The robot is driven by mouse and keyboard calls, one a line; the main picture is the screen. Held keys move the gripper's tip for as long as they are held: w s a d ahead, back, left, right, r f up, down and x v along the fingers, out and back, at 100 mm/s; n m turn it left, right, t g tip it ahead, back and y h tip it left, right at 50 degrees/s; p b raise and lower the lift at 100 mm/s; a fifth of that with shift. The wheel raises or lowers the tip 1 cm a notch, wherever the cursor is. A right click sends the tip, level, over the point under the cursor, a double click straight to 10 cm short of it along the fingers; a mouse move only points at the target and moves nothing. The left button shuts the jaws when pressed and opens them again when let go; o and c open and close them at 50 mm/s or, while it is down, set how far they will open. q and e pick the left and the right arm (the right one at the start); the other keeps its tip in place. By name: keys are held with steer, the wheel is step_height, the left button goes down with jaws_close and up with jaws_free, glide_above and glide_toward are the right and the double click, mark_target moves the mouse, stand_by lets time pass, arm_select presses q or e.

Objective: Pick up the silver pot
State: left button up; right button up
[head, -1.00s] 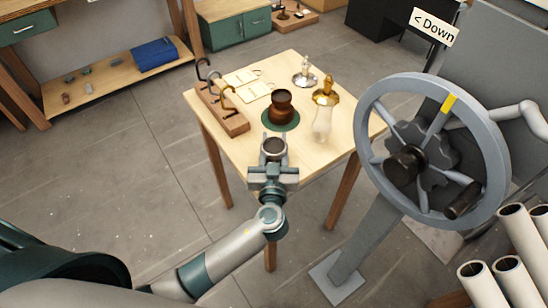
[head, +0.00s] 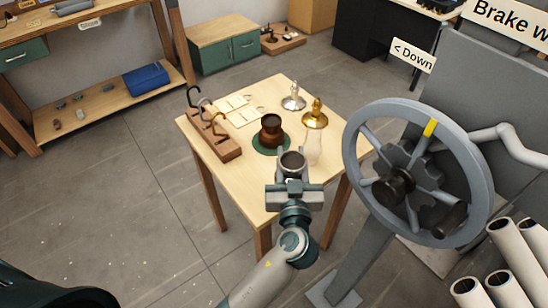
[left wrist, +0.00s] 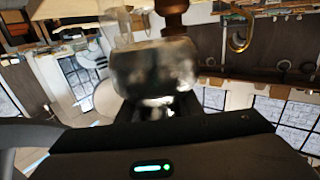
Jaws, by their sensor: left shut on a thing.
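The silver pot (head: 292,164) is an open-topped, shiny grey round vessel with a dark inside. It is upright in the head view, over the near right part of the table. My left gripper (head: 290,182) is shut on it and hides its lower side. In the left wrist view the silver pot (left wrist: 152,68) fills the space just beyond the gripper, with blurred reflections on its wall. Whether its base is clear of the table is hard to tell. My right gripper is not in view.
On the wooden table (head: 207,165) stand a brown pot (head: 271,132) on a green mat, a hook rack (head: 218,138), a silver lamp part (head: 293,98), a brass-topped lamp part (head: 315,115) and a clear glass piece (head: 313,148). A large handwheel (head: 362,135) stands close on the right.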

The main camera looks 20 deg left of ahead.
arm_select(q)
steer(key=d+r, duration=0.1)
steer(key=d, duration=0.1)
steer(key=s+d+r, duration=0.1)
steer(key=d, duration=0.1)
steer(key=shift+r, duration=0.3)
stand_by(0.3)
steer(key=shift+a+f+b, duration=0.2)
steer(key=shift+a+b, duration=0.1)
steer(key=s+a+m+h+b, duration=0.1)
steer(key=a+m+h+b, duration=0.2)
steer(key=a, duration=1.1)
steer(key=shift+s+r+t+h+b, duration=0.15)
steer(key=shift+r+t+h+b, duration=0.15)
steer(key=shift+h+b, duration=0.75)
